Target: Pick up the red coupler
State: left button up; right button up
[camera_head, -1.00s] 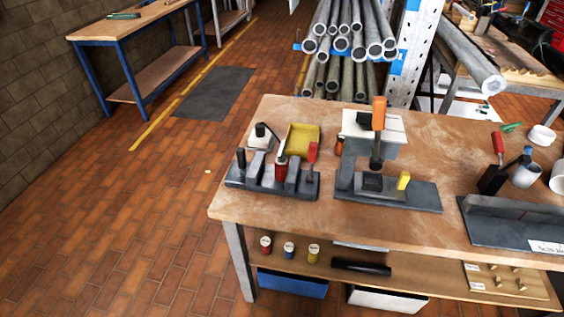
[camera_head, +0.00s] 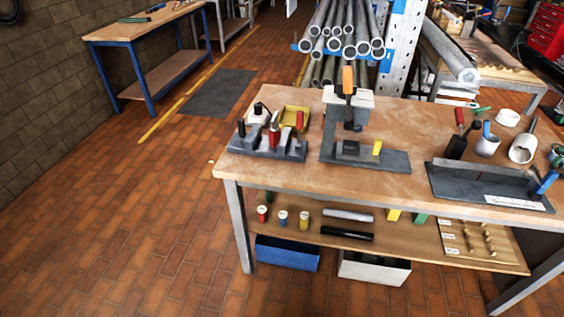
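A small red cylinder with a pale top (camera_head: 262,214) stands upright on the lower shelf of the workbench, at its left end. It looks like the red coupler. A blue one (camera_head: 283,219) and a yellow one (camera_head: 304,220) stand in a row to its right. Another red cylindrical part (camera_head: 274,137) sits in the dark fixture (camera_head: 290,152) on the left of the bench top; I cannot tell exactly what it is. Neither of my grippers shows in the view.
The wooden bench top (camera_head: 240,167) overhangs the lower shelf (camera_head: 400,238). A blue bin (camera_head: 287,253) and a white bin (camera_head: 374,268) are under the shelf. A grey leg (camera_head: 240,225) stands left of the red cylinder. The brick floor (camera_head: 120,240) is clear to the left.

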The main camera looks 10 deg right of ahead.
aim_at(274, 136)
jog(key=u, duration=0.2)
jog(key=k, duration=0.35)
jog(key=z, duration=1.4)
jog(key=i, duration=1.4)
jog(key=u, duration=0.7)
